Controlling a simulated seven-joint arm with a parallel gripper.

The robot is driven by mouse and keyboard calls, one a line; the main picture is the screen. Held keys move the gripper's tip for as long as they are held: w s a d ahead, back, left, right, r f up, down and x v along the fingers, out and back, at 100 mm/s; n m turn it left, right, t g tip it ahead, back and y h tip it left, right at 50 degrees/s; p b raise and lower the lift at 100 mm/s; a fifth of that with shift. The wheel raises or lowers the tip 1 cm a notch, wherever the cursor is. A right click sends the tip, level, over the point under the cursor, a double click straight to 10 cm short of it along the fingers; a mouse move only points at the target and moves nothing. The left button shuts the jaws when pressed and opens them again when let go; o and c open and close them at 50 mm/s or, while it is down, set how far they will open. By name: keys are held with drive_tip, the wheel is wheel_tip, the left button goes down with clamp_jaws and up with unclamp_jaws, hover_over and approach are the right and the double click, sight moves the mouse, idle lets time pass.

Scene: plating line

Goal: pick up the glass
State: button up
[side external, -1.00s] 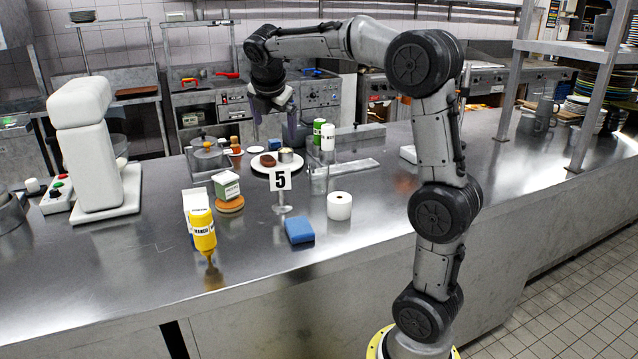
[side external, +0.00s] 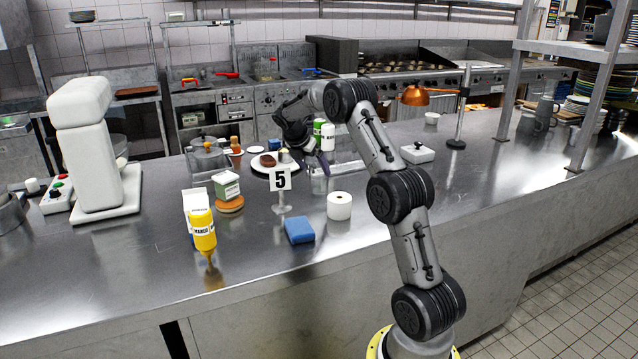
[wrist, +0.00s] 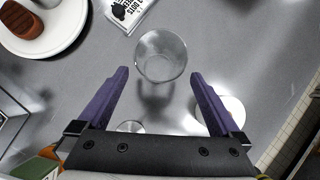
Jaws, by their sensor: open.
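The clear empty glass (wrist: 161,56) stands on the metal counter in the wrist view, just beyond my fingertips and roughly centred between them. In the side external view the glass (side external: 318,185) is faint, between the number 5 card and the white roll, close to my gripper. My gripper (wrist: 158,76) has two purple fingers spread wide apart with nothing held between them. In the side external view my gripper (side external: 323,163) points down, low over the counter and close behind the glass. Whether the fingers touch the glass is not clear, but a gap shows in the wrist view.
A white plate (side external: 262,168) with a brown patty lies left of the glass. The number 5 card (side external: 281,180) and white roll (side external: 339,206) stand close by. A blue sponge (side external: 299,230) and yellow bottle (side external: 202,232) are nearer the front edge. Green-white cans stand behind my gripper.

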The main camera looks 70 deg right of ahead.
sight(319, 176)
drive_tip(key=shift+x, duration=3.2)
drive_tip(key=shift+d+r, duration=0.1)
drive_tip(key=c, duration=1.3)
drive_tip(key=shift+r, duration=0.1)
drive_tip(key=shift+c, duration=0.5)
